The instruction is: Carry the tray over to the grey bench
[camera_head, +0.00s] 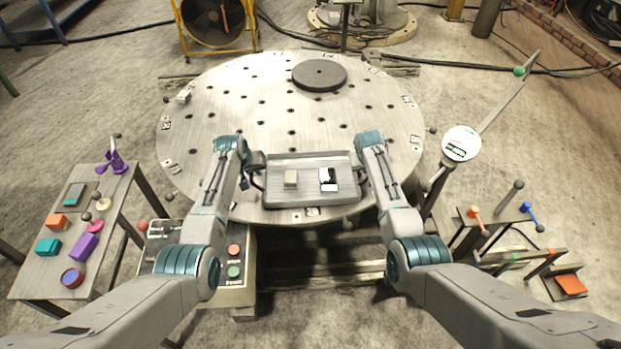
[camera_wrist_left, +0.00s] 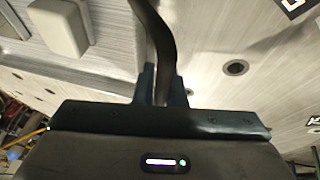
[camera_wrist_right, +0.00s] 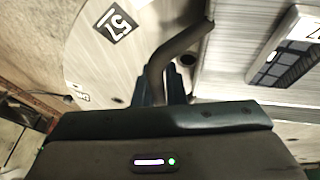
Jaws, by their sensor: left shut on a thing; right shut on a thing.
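The grey metal tray (camera_head: 310,200) is level over the near edge of the large round plate. I cannot tell whether it touches the plate. It carries a beige block (camera_head: 291,178) and a white-and-black item (camera_head: 328,180), which also show in the left wrist view (camera_wrist_left: 58,22) and right wrist view (camera_wrist_right: 290,50) respectively. My left gripper (camera_wrist_left: 163,82) is shut on the dark curved handle at the tray's left side. My right gripper (camera_wrist_right: 166,82) is shut on the matching handle at the right side; its fingers are mostly hidden in the head view.
The round holed plate (camera_head: 230,110) bears a dark disc (camera_head: 319,75). A grey-topped table (camera_head: 50,275) with coloured pieces stands left; I cannot tell if it is the bench. A control box (camera_head: 235,295) is in front. A post with a round sign (camera_head: 462,143) stands right.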

